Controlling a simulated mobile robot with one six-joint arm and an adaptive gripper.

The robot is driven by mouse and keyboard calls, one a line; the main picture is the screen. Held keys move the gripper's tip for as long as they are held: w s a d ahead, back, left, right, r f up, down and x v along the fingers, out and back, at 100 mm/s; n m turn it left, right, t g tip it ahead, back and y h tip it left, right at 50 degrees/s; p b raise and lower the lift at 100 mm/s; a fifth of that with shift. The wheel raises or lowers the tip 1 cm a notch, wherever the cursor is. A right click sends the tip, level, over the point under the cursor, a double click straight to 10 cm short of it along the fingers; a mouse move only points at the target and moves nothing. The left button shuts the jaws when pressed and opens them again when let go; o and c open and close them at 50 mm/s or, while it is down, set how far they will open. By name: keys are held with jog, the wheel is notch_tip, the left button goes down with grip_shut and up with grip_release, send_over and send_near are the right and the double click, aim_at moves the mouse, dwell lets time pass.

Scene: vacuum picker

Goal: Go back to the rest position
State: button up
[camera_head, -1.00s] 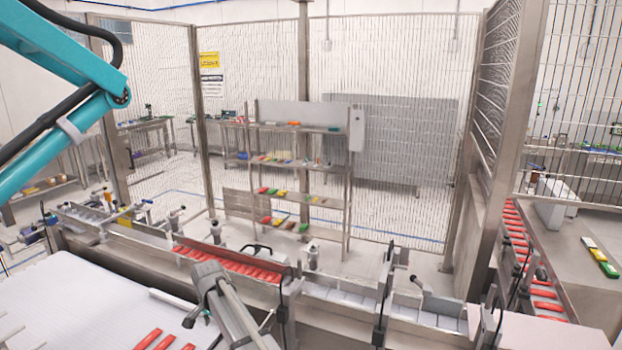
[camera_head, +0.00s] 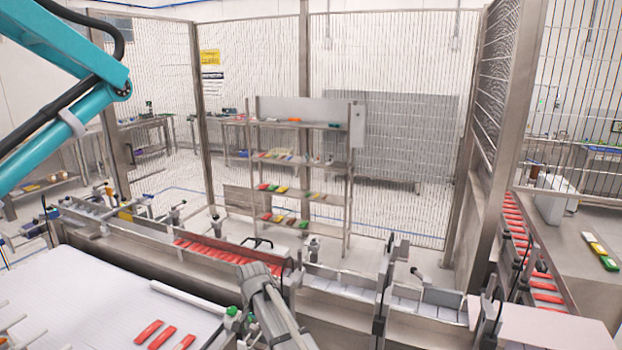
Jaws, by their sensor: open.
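My gripper (camera_head: 260,288) is the grey tool at the bottom centre. It is seen at a steep angle, in front of the near side of the line, and its jaws are open. I see nothing held in it, though part of it is cut off by the lower edge. My teal arm (camera_head: 62,60) crosses the upper left, with a black hose along it. Several red packs (camera_head: 148,332) lie on the white conveyor (camera_head: 95,292) to the left of my gripper, apart from it.
A metal channel with a row of red packs (camera_head: 222,252) runs behind my gripper. A mesh fence (camera_head: 400,120) and a shelf rack (camera_head: 348,180) stand beyond. At right, a post (camera_head: 490,200) and another line with red packs (camera_head: 517,235) stand close.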

jog(key=s+d+f+n+b, duration=0.1)
jog(key=s+d, duration=0.4)
jog(key=d, duration=0.5)
jog(key=s+d+f+n+b, duration=0.1)
jog(key=s+d+f+b, duration=0.3)
jog(key=d, duration=0.7)
jog(key=s+d+f+n+b, duration=0.1)
jog(key=s+d+f+b, duration=0.1)
jog(key=s+d, duration=0.5)
jog(key=d, duration=0.4)
jog(key=shift+d+f+n, duration=0.15)
jog(key=shift+f+n, duration=0.15)
jog(key=shift+f, duration=0.05)
